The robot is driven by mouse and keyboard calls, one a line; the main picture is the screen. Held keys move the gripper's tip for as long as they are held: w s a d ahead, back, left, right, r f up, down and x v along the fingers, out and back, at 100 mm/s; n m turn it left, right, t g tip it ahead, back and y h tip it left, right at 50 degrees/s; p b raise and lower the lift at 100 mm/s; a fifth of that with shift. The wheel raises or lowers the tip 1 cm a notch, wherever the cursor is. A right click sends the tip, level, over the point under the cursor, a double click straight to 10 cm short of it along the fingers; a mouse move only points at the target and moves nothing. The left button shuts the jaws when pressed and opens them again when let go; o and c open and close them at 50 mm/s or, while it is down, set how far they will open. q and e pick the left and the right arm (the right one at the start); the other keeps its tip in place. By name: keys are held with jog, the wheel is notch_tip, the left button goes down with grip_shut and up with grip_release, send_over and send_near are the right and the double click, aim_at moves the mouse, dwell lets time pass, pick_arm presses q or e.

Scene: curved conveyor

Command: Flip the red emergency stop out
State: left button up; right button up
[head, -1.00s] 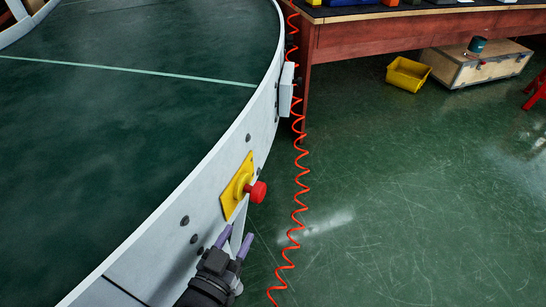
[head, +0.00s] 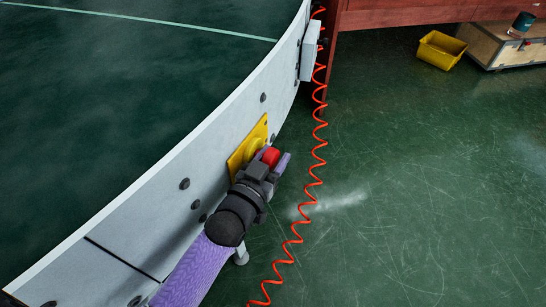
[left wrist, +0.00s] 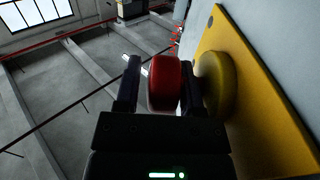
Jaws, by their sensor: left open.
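The red emergency stop (head: 270,156) sticks out from a yellow plate (head: 243,151) on the conveyor's white side wall. In the left wrist view, the red button (left wrist: 163,83) lies between the two dark fingers of the open left gripper (left wrist: 160,85). The yellow round base (left wrist: 212,84) shows to the right, behind one finger. Whether the fingers touch the button is unclear. My right gripper is not in view.
The conveyor's white side wall (head: 150,215) curves along the left, with dark bolts and a grey box (head: 310,50) further along. A coiled red hose (head: 319,150) hangs just right of my gripper. A yellow bin (head: 440,50) stands on the open green floor.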

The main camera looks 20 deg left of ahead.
pick_arm(q)
jog(key=shift+c, duration=0.3)
grip_shut()
dwell(1.0)
